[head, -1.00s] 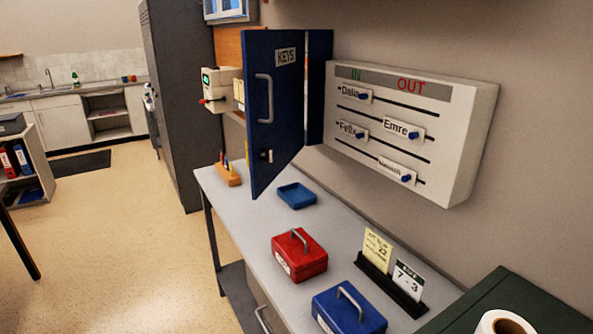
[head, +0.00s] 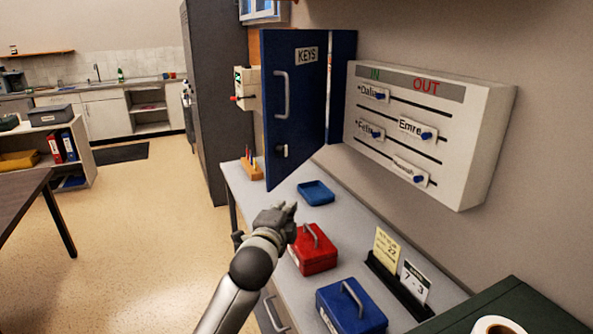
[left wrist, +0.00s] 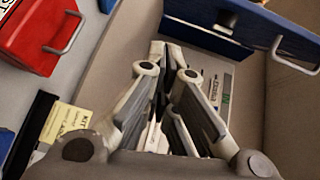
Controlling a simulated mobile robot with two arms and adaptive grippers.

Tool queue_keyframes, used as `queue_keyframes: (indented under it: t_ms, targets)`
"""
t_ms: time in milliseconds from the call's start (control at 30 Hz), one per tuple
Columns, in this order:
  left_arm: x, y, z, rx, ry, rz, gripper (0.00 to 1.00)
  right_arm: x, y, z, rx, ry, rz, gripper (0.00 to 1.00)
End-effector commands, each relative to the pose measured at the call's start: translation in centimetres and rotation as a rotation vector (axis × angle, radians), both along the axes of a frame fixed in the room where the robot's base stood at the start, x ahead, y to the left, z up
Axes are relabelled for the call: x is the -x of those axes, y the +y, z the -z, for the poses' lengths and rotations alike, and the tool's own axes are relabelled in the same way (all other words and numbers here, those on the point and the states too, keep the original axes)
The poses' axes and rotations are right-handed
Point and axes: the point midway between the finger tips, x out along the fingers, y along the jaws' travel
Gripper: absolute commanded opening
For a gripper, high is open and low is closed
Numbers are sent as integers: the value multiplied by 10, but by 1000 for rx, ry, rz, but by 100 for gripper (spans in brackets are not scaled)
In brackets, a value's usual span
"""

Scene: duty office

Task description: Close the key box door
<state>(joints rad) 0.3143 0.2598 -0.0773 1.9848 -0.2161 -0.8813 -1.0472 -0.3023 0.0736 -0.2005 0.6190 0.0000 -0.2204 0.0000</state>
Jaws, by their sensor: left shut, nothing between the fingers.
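The blue key box door (head: 303,120), marked KEYS, stands open, swung out from the wall above the counter. It has a grey pull handle (head: 281,95) and a small lock below it. The blue key box (head: 342,85) is on the wall behind the door, and its inside is mostly hidden. My left gripper (head: 288,212) is in front of and below the door, over the counter near the red cash box, apart from the door. In the left wrist view its fingers (left wrist: 168,56) are together and empty; a blue panel with a handle (left wrist: 262,32) shows at upper right. My right gripper is not seen.
A red cash box (head: 314,252), a blue cash box (head: 352,306), a blue tray (head: 316,193) and a black card stand (head: 398,284) are on the grey counter (head: 345,215). A white in/out board (head: 425,130) juts from the wall right of the key box.

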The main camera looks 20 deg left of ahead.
Motion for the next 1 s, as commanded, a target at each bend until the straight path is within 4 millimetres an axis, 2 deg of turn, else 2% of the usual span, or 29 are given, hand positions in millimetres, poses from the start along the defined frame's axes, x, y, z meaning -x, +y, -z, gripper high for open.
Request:
queue_keyframes:
  t_ms: [33, 100, 200, 367, 1000]
  targets:
    - [-3, 3, -19, -41, -32, -1, 0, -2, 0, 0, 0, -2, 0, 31]
    - [-5, 5, -36, -82, -60, -2, 0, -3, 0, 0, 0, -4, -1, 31]
    - [-7, 6, -47, -109, -76, -4, 0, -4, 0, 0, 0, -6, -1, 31]
    - [-17, 9, -49, -113, -77, -5, 0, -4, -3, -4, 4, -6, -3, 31]
    - [-99, 26, -49, -109, -76, -4, 0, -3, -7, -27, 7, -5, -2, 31]
